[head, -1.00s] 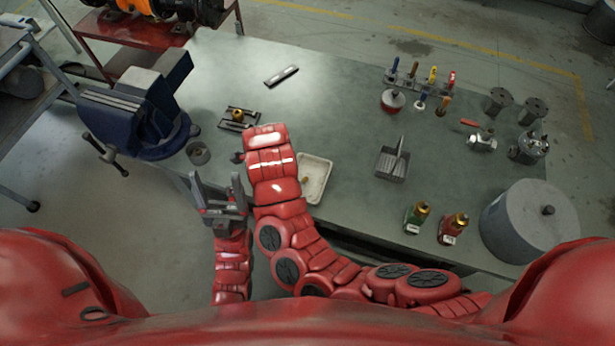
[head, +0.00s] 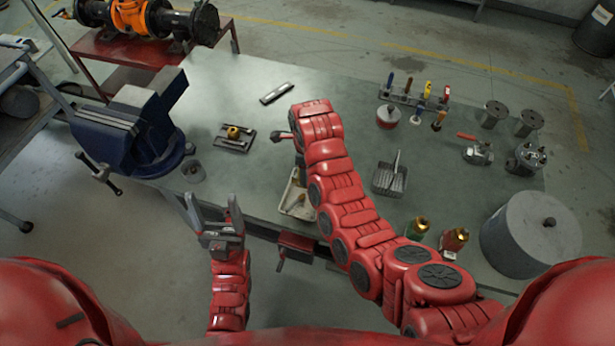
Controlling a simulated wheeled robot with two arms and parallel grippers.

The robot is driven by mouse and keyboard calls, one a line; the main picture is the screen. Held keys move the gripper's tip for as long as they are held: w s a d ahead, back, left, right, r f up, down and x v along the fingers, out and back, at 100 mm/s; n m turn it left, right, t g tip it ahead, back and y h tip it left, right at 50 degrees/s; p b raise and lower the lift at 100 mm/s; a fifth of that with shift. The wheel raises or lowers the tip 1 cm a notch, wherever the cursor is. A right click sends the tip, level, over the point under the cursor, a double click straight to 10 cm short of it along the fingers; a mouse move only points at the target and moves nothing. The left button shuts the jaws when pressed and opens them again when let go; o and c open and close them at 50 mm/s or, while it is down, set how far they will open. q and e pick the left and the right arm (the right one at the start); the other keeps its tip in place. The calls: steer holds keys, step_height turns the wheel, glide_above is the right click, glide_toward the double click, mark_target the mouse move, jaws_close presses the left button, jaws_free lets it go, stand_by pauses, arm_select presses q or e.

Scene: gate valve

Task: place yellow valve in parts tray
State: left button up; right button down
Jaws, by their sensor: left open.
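A small brass-yellow part (head: 233,132) sits on a dark flat holder (head: 222,145) on the bench, right of the vise. A shallow cream tray (head: 287,207) lies near the bench's front edge, partly hidden by my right arm. A small yellowish item (head: 300,198) shows inside the tray; I cannot tell whether it is the yellow valve. My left gripper (head: 210,205) is open and empty at the front edge, left of the tray. My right gripper (head: 277,135) points left above the bench, beyond the tray and right of the holder; its jaws are mostly hidden.
A blue vise (head: 125,125) stands at the bench's left end. The bench's back middle is mostly clear.

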step_height(320, 180, down, 2)
steer(key=shift+w+d+f+p, duration=0.1)
steer(key=shift+f+p, duration=0.05)
steer(key=shift+p, duration=1.05)
steer(key=shift+f, duration=0.55)
steer(key=shift+f, duration=0.1)
steer(key=shift+f, duration=0.15)
steer(key=shift+c, duration=1.2)
jaws_free()
